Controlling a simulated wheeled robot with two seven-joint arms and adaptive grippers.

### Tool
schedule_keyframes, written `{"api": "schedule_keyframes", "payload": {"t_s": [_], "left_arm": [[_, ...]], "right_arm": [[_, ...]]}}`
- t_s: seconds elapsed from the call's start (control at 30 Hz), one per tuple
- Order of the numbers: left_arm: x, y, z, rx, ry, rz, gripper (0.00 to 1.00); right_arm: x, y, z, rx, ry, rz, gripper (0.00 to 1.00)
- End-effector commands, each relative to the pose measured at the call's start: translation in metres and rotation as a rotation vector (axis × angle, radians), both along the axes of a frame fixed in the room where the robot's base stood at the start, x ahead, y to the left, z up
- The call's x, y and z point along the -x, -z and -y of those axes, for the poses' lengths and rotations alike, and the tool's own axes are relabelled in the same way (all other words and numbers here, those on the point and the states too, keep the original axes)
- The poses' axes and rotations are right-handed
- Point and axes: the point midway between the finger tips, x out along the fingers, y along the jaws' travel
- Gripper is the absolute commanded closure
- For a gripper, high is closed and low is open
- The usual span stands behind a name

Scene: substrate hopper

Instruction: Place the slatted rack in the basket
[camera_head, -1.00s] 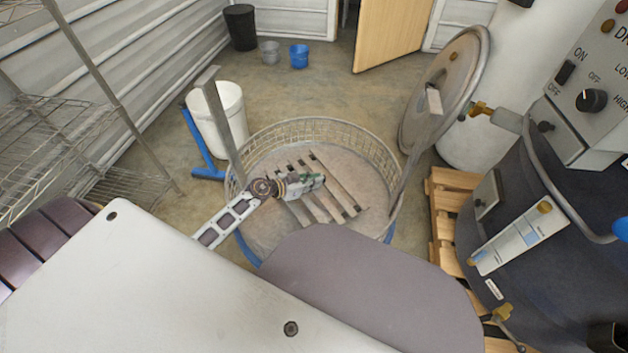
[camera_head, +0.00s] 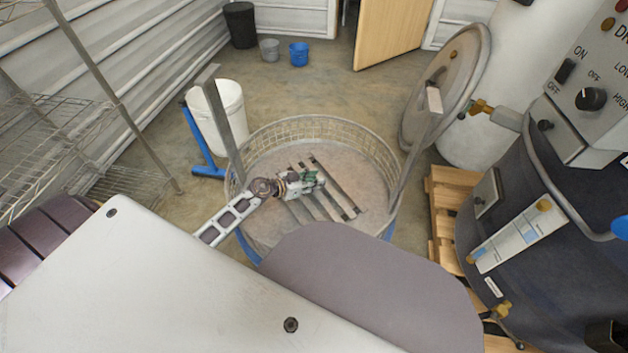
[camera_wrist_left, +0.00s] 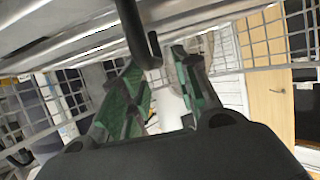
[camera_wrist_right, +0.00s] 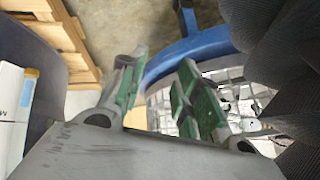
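The slatted rack (camera_head: 336,186) lies inside the round wire basket (camera_head: 313,128), its pale slats running slantwise over the basket's floor. My left gripper (camera_head: 318,182) is inside the basket, at the rack's left part and hiding some of it. In the left wrist view its green-padded fingers (camera_wrist_left: 162,75) stand apart, with a dark bent bar (camera_wrist_left: 143,38) between and above the tips. I cannot tell whether they touch it. My right gripper (camera_wrist_right: 160,68) is open and empty, outside the basket, whose mesh and blue support (camera_wrist_right: 180,55) show behind it. It is hidden in the head view.
Two upright metal arms (camera_head: 222,125) rise at the basket's sides. A round lid (camera_head: 447,85) stands at the right, beside a large dark machine (camera_head: 560,230) on a wooden pallet (camera_head: 445,208). A white bucket (camera_head: 225,110) and wire shelving (camera_head: 70,150) are at left. Open floor lies behind.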

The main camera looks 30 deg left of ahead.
Motion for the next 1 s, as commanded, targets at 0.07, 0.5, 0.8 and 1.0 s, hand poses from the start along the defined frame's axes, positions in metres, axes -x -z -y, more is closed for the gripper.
{"api": "schedule_keyframes", "payload": {"t_s": [0.07, 0.5, 0.8, 1.0], "left_arm": [[0.000, 0.000, 0.000, 0.000, 0.000, 0.000, 0.69], [0.007, -0.015, -0.004, 0.001, -0.001, -0.003, 0.69], [0.031, -0.028, -0.018, 0.000, 0.000, -0.002, 0.69], [0.047, -0.035, -0.027, 0.001, 0.000, -0.003, 0.69]], "right_arm": [[0.000, 0.000, 0.000, 0.000, 0.000, 0.000, 0.67], [0.000, -0.001, 0.000, -0.002, 0.000, 0.001, 0.67], [0.003, -0.013, 0.004, 0.022, 0.001, -0.019, 0.67], [0.006, -0.023, 0.005, 0.035, -0.001, -0.040, 0.67]]}}
